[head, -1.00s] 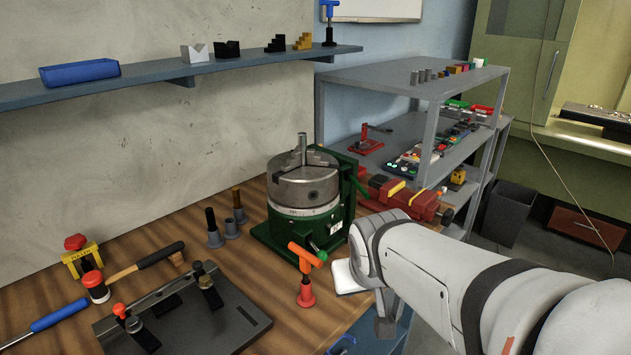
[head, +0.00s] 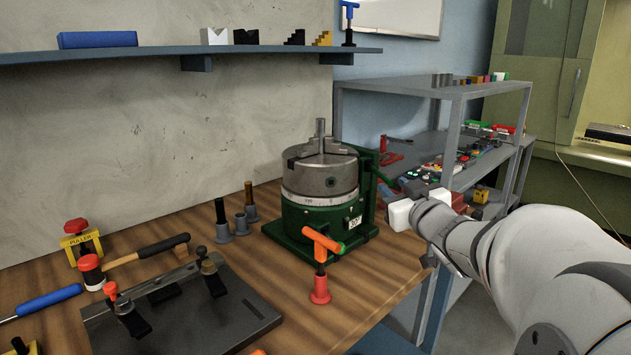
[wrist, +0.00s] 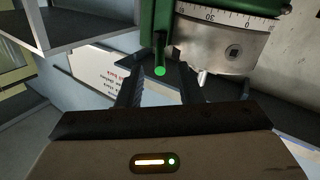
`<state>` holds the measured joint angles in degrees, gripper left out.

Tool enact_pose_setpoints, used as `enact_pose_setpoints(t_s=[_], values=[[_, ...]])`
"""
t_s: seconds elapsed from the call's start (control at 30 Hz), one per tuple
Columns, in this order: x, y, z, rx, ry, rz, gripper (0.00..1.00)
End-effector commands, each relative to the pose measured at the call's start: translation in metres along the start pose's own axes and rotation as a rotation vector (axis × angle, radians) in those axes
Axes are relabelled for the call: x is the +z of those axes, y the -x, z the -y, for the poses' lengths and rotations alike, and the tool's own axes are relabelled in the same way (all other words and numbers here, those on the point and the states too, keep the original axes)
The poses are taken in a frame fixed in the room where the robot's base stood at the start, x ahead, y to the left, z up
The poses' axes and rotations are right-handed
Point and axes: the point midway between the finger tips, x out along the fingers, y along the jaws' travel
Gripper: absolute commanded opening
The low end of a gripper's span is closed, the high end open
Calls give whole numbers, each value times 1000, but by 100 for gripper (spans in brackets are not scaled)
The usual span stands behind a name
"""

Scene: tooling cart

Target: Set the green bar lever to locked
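The green bar lever (head: 382,177) sticks out from the right side of the green rotary table base (head: 292,232), pointing down and right toward my gripper. In the wrist view, the lever (wrist: 160,48) hangs from the green housing and ends in a bright green tip. My gripper (wrist: 160,84) is open, with one dark finger on each side of the lever's tip in that picture. I cannot tell whether the fingers touch it. In the head view, my gripper (head: 402,190) is at the lever's outer end, its fingers small and partly hidden. No lock marking is readable.
The steel chuck (head: 320,172) sits on the rotary table. A grey shelf rack (head: 440,91) is close behind my arm. The dark fixture plate (head: 190,325) lies front left. Bare wood shows between.

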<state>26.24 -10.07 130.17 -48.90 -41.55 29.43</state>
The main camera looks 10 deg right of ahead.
Motion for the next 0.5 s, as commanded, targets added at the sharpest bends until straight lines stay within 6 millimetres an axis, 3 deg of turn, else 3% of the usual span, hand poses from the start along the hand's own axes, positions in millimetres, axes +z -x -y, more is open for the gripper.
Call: enact_pose_setpoints(t_s=[0.3,0.5], values=[[1,-50,0,0,0,2,33],[0,-65,0,2,0,2,33]])
